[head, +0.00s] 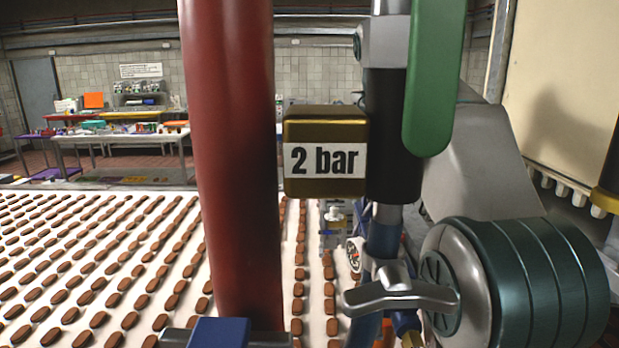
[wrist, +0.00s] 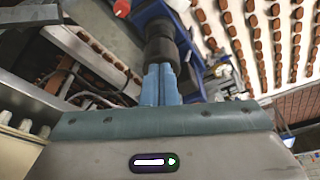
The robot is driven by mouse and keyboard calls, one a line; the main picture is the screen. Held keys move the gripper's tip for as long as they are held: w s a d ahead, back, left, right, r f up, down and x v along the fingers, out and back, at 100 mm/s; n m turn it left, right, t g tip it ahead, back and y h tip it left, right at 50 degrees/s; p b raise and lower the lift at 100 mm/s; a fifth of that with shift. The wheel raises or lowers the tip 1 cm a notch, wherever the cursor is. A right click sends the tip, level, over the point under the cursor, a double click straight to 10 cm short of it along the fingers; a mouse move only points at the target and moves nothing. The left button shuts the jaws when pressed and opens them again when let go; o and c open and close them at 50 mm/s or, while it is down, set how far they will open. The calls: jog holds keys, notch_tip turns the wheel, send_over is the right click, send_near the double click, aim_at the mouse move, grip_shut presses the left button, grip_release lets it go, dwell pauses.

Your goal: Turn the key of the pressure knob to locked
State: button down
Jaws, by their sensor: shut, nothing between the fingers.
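My gripper (wrist: 161,68) shows in the wrist view with its two light blue fingers shut together and nothing between them. Its tips are at the near end of a dark ribbed cylinder (wrist: 160,42); I cannot tell whether they touch it. I cannot pick the gripper out surely in the head view. There, a metal wing-shaped handle (head: 402,292) sits at the lower right. I cannot tell whether it is the key of the pressure knob. A brass block labelled "2 bar" (head: 325,158) hangs beside a black sleeve (head: 393,135). No lock marking is readable.
A thick red pipe (head: 235,150) stands left of the block. A green handle (head: 430,75) hangs beside the sleeve. A gauge (head: 353,252) sits lower down. A white conveyor (head: 60,265) with many brown biscuits fills the left. Tables (head: 125,137) stand far behind.

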jog(key=shift+w+a+p, duration=0.1)
jog(key=shift+a+p, duration=0.05)
jog(key=shift+p, duration=0.45)
jog(key=shift+s+a+r, duration=0.1)
jog(key=shift+s+a, duration=0.1)
jog(key=v, duration=0.3)
jog(key=w+v, duration=0.1)
jog(key=v, duration=0.1)
jog(key=shift+s+d+r, duration=0.1)
jog(key=shift+d+r, duration=0.15)
jog(key=shift+r, duration=0.2)
